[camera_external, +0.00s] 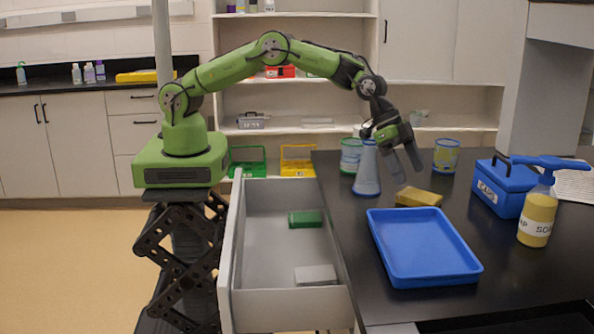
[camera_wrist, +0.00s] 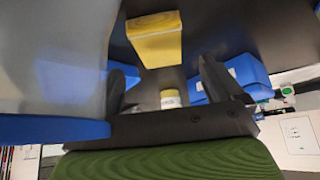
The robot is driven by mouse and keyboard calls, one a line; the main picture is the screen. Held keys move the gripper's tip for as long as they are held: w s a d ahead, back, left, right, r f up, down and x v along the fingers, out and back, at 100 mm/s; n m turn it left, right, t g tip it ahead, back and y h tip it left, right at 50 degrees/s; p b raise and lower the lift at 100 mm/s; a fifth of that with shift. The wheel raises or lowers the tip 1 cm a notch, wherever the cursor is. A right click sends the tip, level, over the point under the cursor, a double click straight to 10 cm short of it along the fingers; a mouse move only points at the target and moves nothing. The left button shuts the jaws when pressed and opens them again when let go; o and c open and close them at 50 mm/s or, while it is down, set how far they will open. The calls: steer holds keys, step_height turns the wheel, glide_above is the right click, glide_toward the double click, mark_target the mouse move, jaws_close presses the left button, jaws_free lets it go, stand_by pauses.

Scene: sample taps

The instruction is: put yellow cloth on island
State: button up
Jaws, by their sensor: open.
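The yellow cloth, a folded block-like piece (camera_external: 418,197), lies on the black island top (camera_external: 480,215), just behind the blue tray. It also shows in the wrist view (camera_wrist: 155,42), beyond and slightly above the space between the fingers. My gripper (camera_external: 408,166) is open and empty, pointing down above the island, slightly behind and above the cloth. Its two dark fingers (camera_wrist: 166,80) are spread apart in the wrist view, with nothing between them.
A pale blue conical flask (camera_external: 367,172) stands close left of my gripper. A blue tray (camera_external: 425,245) lies in front of the cloth. A blue carry box (camera_external: 503,190) and yellow soap bottle (camera_external: 537,215) stand right. An open drawer (camera_external: 270,240) holds a green block.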

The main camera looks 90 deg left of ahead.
steer(key=s+a+r+n+t+y, duration=0.1)
steer(key=s+a+r+n+y, duration=0.25)
steer(key=s+a+r, duration=1.65)
steer(key=s+a+f+n, duration=0.1)
steer(key=s+a, duration=0.3)
steer(key=s, duration=0.6)
steer(key=s+a+f+n+y, duration=0.1)
steer(key=s+a+n, duration=0.3)
steer(key=s, duration=0.7)
steer(key=shift+a+f, duration=0.15)
steer(key=shift+a, duration=0.45)
steer(key=shift+n, duration=0.25)
